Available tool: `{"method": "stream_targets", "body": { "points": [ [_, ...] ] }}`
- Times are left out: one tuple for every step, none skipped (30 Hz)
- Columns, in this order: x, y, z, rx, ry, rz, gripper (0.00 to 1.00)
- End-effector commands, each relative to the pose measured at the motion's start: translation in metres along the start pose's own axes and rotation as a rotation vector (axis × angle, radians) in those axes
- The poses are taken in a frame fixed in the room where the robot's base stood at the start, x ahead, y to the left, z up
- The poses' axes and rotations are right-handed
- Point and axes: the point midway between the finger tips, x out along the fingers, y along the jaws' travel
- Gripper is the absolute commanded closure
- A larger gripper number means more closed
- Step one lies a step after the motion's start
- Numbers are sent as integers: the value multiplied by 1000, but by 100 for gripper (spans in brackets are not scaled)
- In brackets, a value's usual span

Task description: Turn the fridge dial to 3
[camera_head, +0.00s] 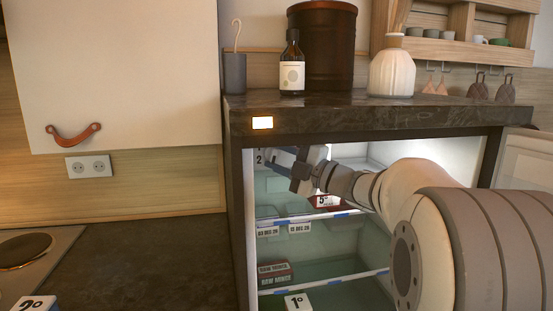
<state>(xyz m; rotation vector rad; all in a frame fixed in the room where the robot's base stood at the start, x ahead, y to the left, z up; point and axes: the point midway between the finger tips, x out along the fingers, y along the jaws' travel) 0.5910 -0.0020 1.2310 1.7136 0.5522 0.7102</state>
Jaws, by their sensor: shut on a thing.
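The open fridge (247,190) stands under the dark counter, lit inside. My gripper (284,158) reaches in from the right to the upper left inner wall. It is shut on the fridge dial, which is mostly hidden by the fingers and wrist. The dial's pointer and setting cannot be read from here.
Glass shelves with label strips (312,218) lie below my gripper, with tagged bins and a tag reading 5° (323,201). A dark bottle (292,65), a white vase (392,72) and a brown canister (322,45) stand on the counter (340,110) above.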

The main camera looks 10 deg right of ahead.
Motion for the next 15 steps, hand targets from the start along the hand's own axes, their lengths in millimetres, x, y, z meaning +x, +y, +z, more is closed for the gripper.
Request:
{"method": "stream_targets", "body": {
  "points": [
    [0,0,0,1,0,0,88],
    [0,0,0,1,0,0,88],
    [0,-1,0,1,0,0,63],
    [0,0,0,1,0,0,61],
    [0,0,0,1,0,0,58],
    [0,0,0,1,0,0,55],
    [0,0,0,1,0,0,53],
    [0,0,0,1,0,0,50],
    [0,0,0,1,0,1,47],
    [0,0,0,2,0,1,45],
    [0,0,0,2,0,1,45],
    [0,0,0,2,0,1,45],
    [0,0,0,2,0,1,45],
    [0,0,0,2,0,1,45],
    [0,0,0,2,0,1,45]
  ]
}}
